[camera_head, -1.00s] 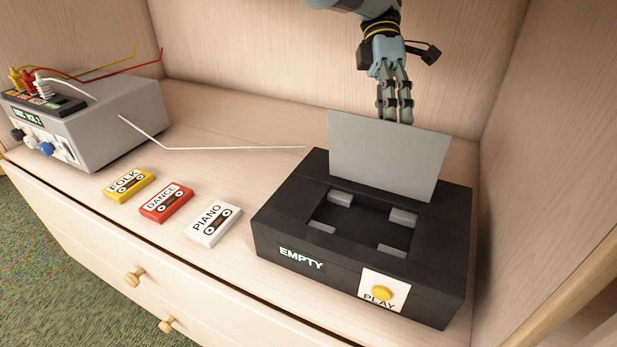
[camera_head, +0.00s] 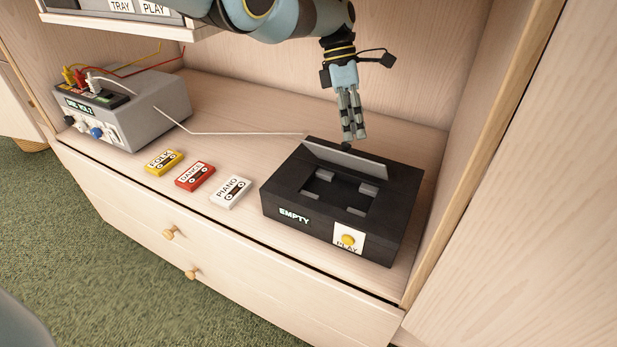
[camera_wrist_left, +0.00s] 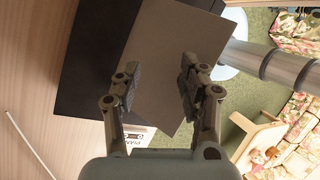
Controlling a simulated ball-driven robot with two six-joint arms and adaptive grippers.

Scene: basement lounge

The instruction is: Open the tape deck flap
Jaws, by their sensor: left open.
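The black tape deck (camera_head: 283,199) stands on the cabinet top, with an "EMPTY" label and a yellow play button (camera_head: 348,240) on its front. Its grey flap (camera_head: 345,160) is raised along the back of the opening. The flap looks strongly foreshortened, so its exact tilt is unclear. The recess with its grey pads is uncovered. My left gripper (camera_head: 354,138) is open and empty, pointing down just behind the flap. In the left wrist view, the flap (camera_wrist_left: 160,55) lies beyond the spread fingers (camera_wrist_left: 157,88); contact is unclear. My right gripper is out of view.
Yellow (camera_head: 164,162), red (camera_head: 195,176) and white (camera_head: 231,192) cassettes lie left of the deck. A grey box with plugged cables (camera_head: 140,118) stands further left. A cabinet side wall (camera_head: 458,130) is close on the right. A shelf (camera_head: 130,25) hangs at upper left.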

